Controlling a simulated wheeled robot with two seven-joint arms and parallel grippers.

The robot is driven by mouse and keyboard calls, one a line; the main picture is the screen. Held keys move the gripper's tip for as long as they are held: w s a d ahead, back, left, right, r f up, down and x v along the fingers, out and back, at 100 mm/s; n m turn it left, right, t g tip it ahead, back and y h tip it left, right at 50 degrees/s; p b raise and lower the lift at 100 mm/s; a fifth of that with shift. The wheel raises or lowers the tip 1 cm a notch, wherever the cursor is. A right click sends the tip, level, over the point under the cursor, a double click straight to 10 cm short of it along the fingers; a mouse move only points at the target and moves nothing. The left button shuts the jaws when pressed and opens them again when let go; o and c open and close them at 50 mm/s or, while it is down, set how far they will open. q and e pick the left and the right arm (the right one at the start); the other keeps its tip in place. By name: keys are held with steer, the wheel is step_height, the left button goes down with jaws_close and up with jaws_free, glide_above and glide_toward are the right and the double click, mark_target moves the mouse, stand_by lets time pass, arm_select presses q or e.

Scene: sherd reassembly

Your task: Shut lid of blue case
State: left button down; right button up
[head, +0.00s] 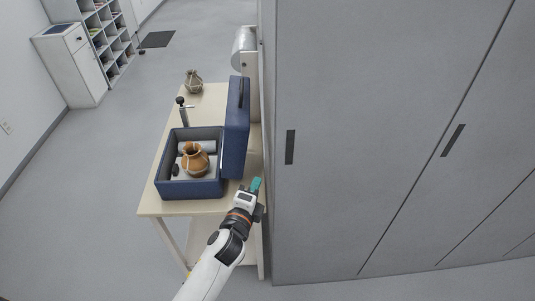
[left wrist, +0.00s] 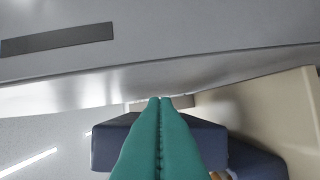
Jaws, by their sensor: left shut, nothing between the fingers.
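The blue case (head: 192,189) sits on the light wooden table, with a brown jar (head: 195,160) standing inside on pale padding. Its lid (head: 237,130) is open and stands up along the case's right side, near the grey cabinets. My left gripper (head: 256,184) is to the right of the lid's near end, its green fingers pressed together and empty. In the left wrist view the shut fingers (left wrist: 160,102) cover the middle of the lid (left wrist: 108,146); I cannot tell whether they touch it. Part of the case (left wrist: 256,164) shows at the lower right. My right gripper is not in view.
Tall grey cabinets (head: 345,120) stand close to the table's right side, leaving a narrow gap around my left gripper. A small pot (head: 194,82) and a dark-knobbed stand (head: 182,108) are behind the case on the table (head: 150,205). Floor to the left is clear.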

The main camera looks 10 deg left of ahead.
arm_select(q)
steer(key=w+a+r+p, duration=0.2)
steer(key=w+a+p, duration=0.1)
steer(key=w, duration=0.6)
steer(key=shift+a+r+t+p, duration=0.15)
steer(key=shift+a+t+p, duration=0.15)
steer(key=shift+a, duration=0.1)
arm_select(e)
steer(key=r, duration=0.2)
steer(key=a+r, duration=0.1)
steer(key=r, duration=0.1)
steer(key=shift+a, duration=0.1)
